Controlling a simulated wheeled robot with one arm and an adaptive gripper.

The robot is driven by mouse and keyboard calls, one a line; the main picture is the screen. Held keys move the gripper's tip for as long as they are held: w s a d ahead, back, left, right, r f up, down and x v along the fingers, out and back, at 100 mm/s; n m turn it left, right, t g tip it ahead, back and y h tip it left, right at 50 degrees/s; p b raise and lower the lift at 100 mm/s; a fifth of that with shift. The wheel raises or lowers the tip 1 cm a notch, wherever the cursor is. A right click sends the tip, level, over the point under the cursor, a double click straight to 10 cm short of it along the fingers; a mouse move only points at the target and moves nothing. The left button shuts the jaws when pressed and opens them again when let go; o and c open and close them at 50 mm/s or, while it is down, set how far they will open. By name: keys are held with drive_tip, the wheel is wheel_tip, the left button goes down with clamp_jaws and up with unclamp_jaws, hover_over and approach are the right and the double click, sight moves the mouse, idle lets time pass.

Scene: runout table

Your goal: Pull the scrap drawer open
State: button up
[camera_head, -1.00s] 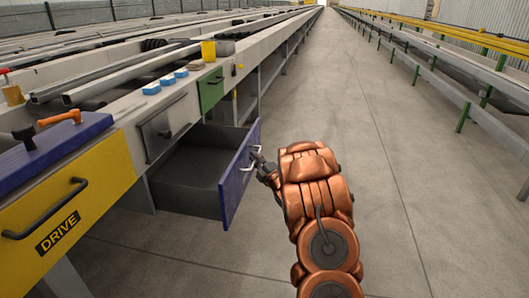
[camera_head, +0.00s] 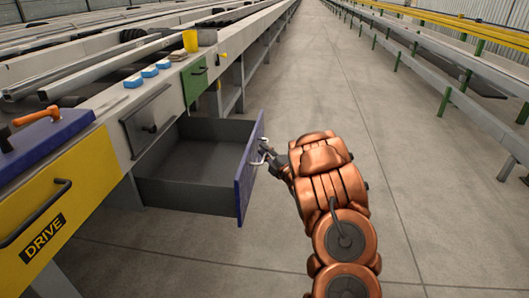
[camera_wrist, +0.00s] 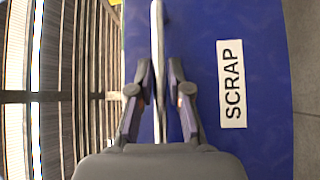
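The scrap drawer stands pulled out from the runout table, with a blue front (camera_head: 247,180) and an empty-looking dark grey tray (camera_head: 190,168). Its front bears a white SCRAP label (camera_wrist: 232,84) in the wrist view. A pale bar handle (camera_wrist: 157,75) stands off the blue front; its end also shows in the head view (camera_head: 264,148). My gripper (camera_wrist: 160,68) has its two fingers drawn in on either side of the bar, closed around it. In the head view my gripper (camera_head: 272,158) is at the outer face of the front, partly hidden by my copper-coloured wrist.
A yellow DRIVE panel (camera_head: 55,205) with a dark handle is at the left. Blue blocks (camera_head: 150,72) and a yellow cup (camera_head: 190,40) stand on the table edge. The aisle floor (camera_head: 340,110) is clear.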

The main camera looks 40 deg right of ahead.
drive_tip(key=o, duration=0.3)
drive_tip(key=shift+s, duration=0.1)
drive_tip(key=s+f, duration=0.1)
drive_tip(key=s, duration=1)
drive_tip(key=shift+s+a+f, duration=0.2)
drive_tip(key=shift+s+f, duration=0.05)
drive_tip(key=shift+s, duration=0.1)
